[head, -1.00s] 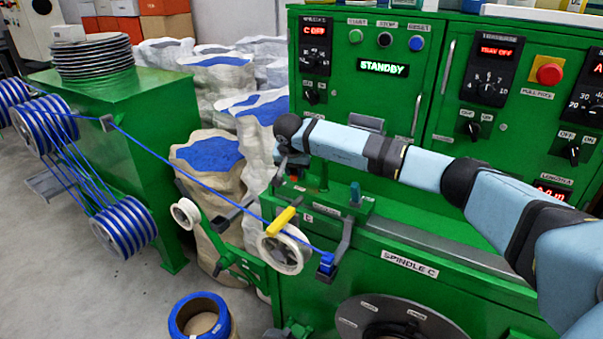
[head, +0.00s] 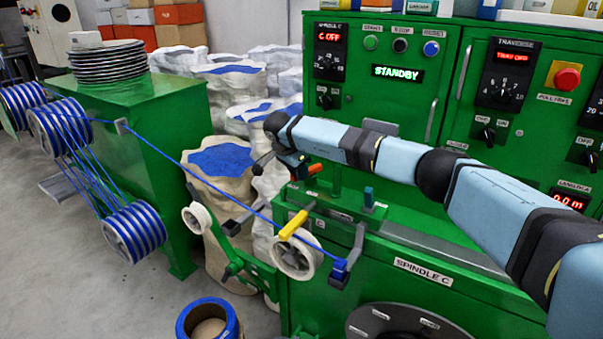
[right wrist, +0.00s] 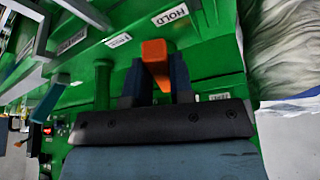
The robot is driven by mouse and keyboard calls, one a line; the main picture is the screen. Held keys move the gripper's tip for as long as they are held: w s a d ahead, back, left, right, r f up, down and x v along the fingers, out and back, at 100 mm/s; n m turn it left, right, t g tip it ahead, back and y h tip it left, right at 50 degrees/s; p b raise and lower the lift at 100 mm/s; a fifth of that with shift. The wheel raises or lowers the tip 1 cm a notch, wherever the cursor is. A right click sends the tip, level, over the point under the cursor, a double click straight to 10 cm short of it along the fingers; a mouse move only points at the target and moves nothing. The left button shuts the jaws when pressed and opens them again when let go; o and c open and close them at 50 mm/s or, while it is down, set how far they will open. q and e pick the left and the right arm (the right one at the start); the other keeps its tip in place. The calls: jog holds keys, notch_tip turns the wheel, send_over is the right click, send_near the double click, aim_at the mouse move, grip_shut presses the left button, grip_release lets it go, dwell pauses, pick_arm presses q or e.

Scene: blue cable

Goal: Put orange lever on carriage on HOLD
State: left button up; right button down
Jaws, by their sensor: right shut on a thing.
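The orange lever (head: 314,168) shows as a small orange piece on the green carriage, just below my right wrist. In the right wrist view the lever (right wrist: 155,55) stands between the two dark fingers of my right gripper (right wrist: 155,78), which is shut on it. The HOLD label (right wrist: 170,14) is on the green surface beyond the fingertips, a little to the right of the lever's end. In the head view my right gripper (head: 299,165) is small and partly hidden by its own wrist. My left gripper is not in view.
A yellow handle (head: 293,224) and a white pulley (head: 297,258) sit below the carriage. The green cabinet (head: 405,110) stands behind my arm. Sacks stand left of it.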

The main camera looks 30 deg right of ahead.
jog(key=shift+w+a+r+m, duration=0.1)
jog(key=shift+w+r+m, duration=0.2)
jog(key=shift+w+m, duration=0.1)
jog(key=c, duration=1.3)
grip_release()
jog(key=o, duration=0.3)
jog(key=shift+f, duration=0.1)
jog(key=shift+o, duration=0.2)
jog(key=shift+f, duration=0.15)
jog(key=shift+a+r, duration=0.15)
jog(key=shift+r, duration=0.3)
jog(key=w+b+v, duration=0.1)
jog(key=v, duration=1.2)
jog(key=shift+s, duration=0.4)
jog(key=shift+a, duration=0.1)
